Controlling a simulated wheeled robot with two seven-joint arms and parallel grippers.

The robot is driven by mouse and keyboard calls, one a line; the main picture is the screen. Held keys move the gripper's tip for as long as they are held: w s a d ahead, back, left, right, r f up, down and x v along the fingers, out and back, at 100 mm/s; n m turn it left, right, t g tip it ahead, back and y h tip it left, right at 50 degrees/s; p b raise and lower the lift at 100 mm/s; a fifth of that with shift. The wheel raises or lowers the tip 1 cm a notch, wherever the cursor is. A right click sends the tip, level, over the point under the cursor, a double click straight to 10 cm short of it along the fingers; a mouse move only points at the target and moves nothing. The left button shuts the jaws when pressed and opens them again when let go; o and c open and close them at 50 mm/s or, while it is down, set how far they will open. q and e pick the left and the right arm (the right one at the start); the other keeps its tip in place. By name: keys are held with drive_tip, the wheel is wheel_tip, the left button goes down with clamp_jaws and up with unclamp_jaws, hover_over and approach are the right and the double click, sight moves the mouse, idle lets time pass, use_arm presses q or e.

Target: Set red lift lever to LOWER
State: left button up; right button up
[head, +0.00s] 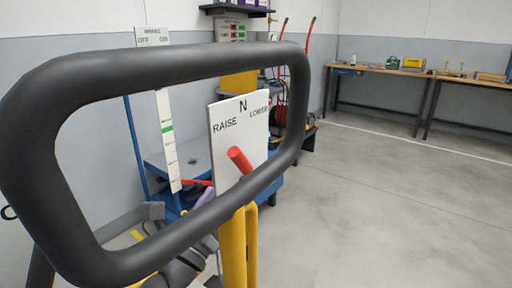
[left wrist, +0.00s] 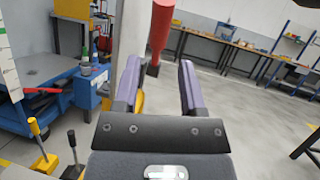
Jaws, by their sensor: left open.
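The red lift lever (head: 239,160) stands in front of a white panel (head: 226,140) marked RAISE, N and LOWER. Its red end shows below the N, nearer RAISE than LOWER in the picture. My left gripper (head: 208,198) is partly hidden behind a black loop bar, low and left of the lever. In the left wrist view my left gripper (left wrist: 158,65) is open and empty, purple fingers apart. The red lever (left wrist: 160,32) hangs into the gap between the fingertips there; I cannot tell whether it touches. My right gripper is not in view.
A thick black loop bar (head: 170,62) fills the near left. Yellow posts (head: 238,250) stand below it. A blue machine (head: 150,160) with another red handle (left wrist: 42,90) is behind, left. Workbenches (head: 400,72) line the far wall. Floor at right is clear.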

sight(238, 167)
use_arm(q)
drive_tip(key=b+x, duration=0.3)
drive_tip(key=x, duration=0.5)
drive_tip(key=shift+w+r, duration=0.1)
drive_tip(key=shift+w, duration=0.15)
drive_tip(key=shift+w+d+r, duration=0.25)
drive_tip(key=shift+w, duration=0.1)
drive_tip(key=shift+r, duration=0.1)
clamp_jaws()
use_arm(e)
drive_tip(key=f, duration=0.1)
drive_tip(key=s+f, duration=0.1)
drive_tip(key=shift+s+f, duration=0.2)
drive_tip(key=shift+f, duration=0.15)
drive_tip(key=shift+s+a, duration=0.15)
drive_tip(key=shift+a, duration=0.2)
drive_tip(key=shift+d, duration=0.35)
